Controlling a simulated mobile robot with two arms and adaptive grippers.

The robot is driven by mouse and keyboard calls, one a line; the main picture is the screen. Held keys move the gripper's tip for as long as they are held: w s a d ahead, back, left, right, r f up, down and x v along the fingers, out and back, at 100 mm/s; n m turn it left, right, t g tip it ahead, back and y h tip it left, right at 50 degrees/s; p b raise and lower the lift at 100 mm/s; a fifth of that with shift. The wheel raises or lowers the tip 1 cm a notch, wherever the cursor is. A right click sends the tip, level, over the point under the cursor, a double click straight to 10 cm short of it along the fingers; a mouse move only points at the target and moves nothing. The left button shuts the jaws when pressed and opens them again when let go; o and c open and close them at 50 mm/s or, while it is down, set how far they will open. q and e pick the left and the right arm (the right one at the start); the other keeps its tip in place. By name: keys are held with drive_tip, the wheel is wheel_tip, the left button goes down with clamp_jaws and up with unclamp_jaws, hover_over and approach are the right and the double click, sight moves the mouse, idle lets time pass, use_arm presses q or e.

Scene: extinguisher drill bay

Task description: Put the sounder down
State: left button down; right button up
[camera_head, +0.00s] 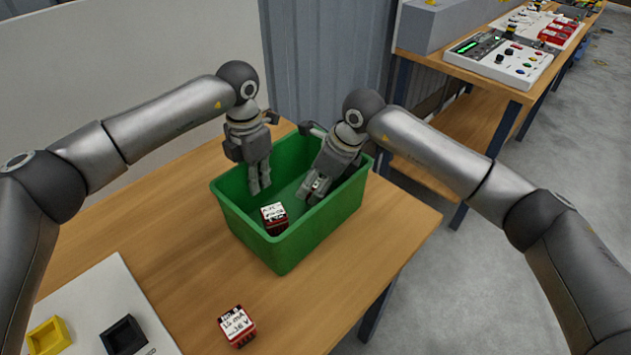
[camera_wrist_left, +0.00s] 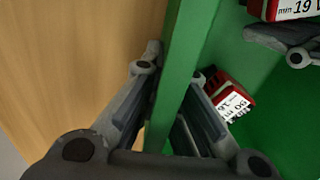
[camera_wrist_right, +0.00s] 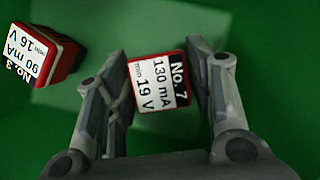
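The green crate (camera_head: 322,218) stands on the wooden table. My right gripper (camera_head: 311,193) reaches down into it. Its fingers (camera_wrist_right: 160,90) are on both sides of a red sounder with a white label, No. 7 (camera_wrist_right: 160,85), and appear closed on it, above the crate floor. Part of this sounder also shows in the left wrist view (camera_wrist_left: 295,8). A second sounder, No. 3 (camera_wrist_right: 33,55), lies in the crate beside it. My left gripper (camera_head: 260,186) is open and empty over the crate's back-left wall; in the left wrist view that rim (camera_wrist_left: 178,70) shows between its fingers.
Another red sounder (camera_head: 237,325) lies on the table in front of the crate. A white board with a yellow holder (camera_head: 48,337) and a black holder (camera_head: 123,337) is at front left. The table right of the crate is clear. A second bench (camera_head: 480,75) with equipment stands behind.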

drive_tip(key=v, duration=1.2)
drive_tip(key=shift+r, duration=0.15)
use_arm(q)
drive_tip(key=c, duration=1.6)
unclamp_jaws()
drive_tip(key=shift+o, duration=0.2)
drive_tip(key=shift+r, duration=0.1)
